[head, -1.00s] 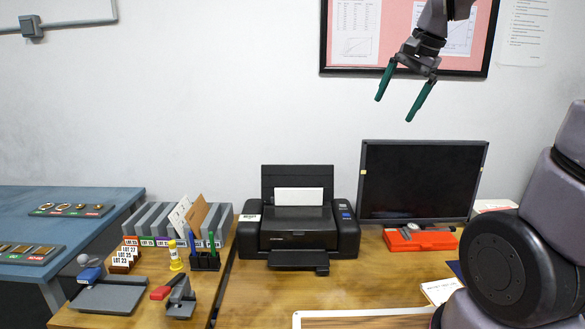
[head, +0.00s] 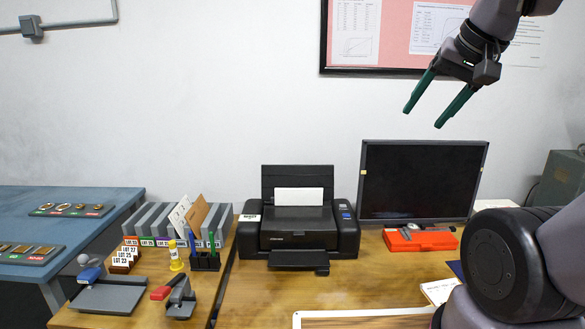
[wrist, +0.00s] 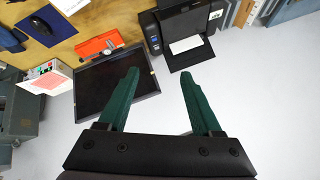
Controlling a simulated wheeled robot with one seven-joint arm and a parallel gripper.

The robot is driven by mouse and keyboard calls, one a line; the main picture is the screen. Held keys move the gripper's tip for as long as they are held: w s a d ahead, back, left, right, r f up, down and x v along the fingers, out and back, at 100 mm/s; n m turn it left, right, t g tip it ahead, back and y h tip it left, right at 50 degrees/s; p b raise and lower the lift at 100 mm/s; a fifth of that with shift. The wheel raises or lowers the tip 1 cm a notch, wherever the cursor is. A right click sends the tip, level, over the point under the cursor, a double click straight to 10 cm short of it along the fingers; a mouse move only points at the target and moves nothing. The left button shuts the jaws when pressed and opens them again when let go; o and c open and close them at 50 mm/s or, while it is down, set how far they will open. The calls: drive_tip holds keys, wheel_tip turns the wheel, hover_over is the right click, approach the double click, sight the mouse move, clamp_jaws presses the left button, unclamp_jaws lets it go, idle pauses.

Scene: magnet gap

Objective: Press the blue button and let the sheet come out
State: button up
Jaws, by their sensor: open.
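The black printer (head: 300,228) stands on the wooden desk with white paper (head: 299,196) upright in its rear feed. Its front output tray (head: 298,258) is out and bare. A small panel with blue on it (head: 345,212) is on the printer's right side; I take this as the blue button's place, but it is too small to tell for sure. My gripper (head: 435,104) is open and empty, high above and in front of the wall, to the right of the printer and above the monitor. In the wrist view the printer (wrist: 178,30) is beyond the green fingers, apart from them.
A black monitor (head: 422,182) stands right of the printer, with a red case (head: 420,240) before it. Left are file holders (head: 160,220), a pen cup (head: 205,260) and a stapler (head: 180,297).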

clamp_jaws()
idle(1.4)
